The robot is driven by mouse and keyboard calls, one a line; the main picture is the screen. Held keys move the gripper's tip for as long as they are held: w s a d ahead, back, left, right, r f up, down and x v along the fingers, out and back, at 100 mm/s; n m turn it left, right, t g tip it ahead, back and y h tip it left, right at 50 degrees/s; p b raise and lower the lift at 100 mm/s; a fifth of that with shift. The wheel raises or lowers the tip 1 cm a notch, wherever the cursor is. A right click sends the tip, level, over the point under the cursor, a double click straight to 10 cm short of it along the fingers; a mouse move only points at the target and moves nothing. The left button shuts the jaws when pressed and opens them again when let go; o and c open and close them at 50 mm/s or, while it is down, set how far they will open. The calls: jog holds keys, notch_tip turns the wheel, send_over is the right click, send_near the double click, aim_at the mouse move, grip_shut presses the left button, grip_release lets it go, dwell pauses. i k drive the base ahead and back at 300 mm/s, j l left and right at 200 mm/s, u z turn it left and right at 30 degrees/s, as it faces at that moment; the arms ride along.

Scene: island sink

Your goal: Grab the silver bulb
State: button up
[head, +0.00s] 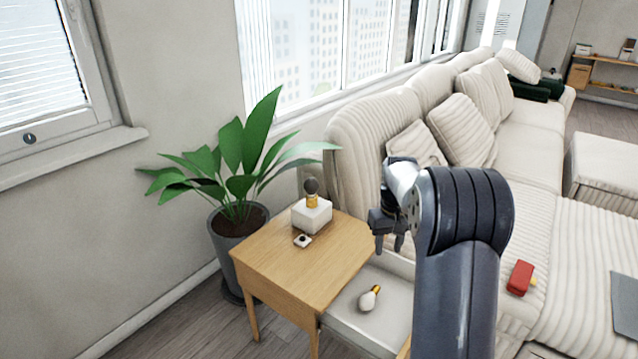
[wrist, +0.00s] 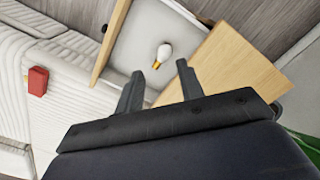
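A pale, whitish bulb (head: 367,300) with a gold base lies in the open drawer (head: 345,318) of the wooden side table (head: 290,262). The wrist view shows this bulb (wrist: 164,52) just beyond my fingertips. A dark greyish bulb-like piece (head: 311,186) with a gold base stands on a white box on the tabletop. I cannot tell for certain which one is the silver bulb. My gripper (head: 390,243) is above the drawer, beside the tabletop. The wrist view shows my gripper (wrist: 160,72) open and empty, its fingers apart.
The white box (head: 312,216) and a small white-and-dark item (head: 302,240) sit on the tabletop. A potted plant (head: 240,175) stands behind the table. A striped sofa (head: 560,215) with a red object (head: 520,278) is on the right.

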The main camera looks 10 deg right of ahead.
aim_at(311, 185)
jog(key=i+j+z, duration=0.25)
jog(key=z, duration=0.2)
jog(key=i+j+z, duration=0.15)
jog(key=j+z, duration=0.25)
jog(key=i+j, duration=0.15)
jog(key=j, duration=0.25)
jog(key=i+j+z, duration=0.1)
jog(key=j, duration=0.35)
jog(key=i+j, duration=0.15)
jog(key=j, duration=0.3)
jog(key=i+j, duration=0.1)
jog(key=j, duration=0.3)
jog(key=i+j+z, duration=0.1)
jog(key=j, duration=0.35)
jog(key=i+j, duration=0.15)
jog(key=j, duration=0.3)
jog(key=z, duration=0.05)
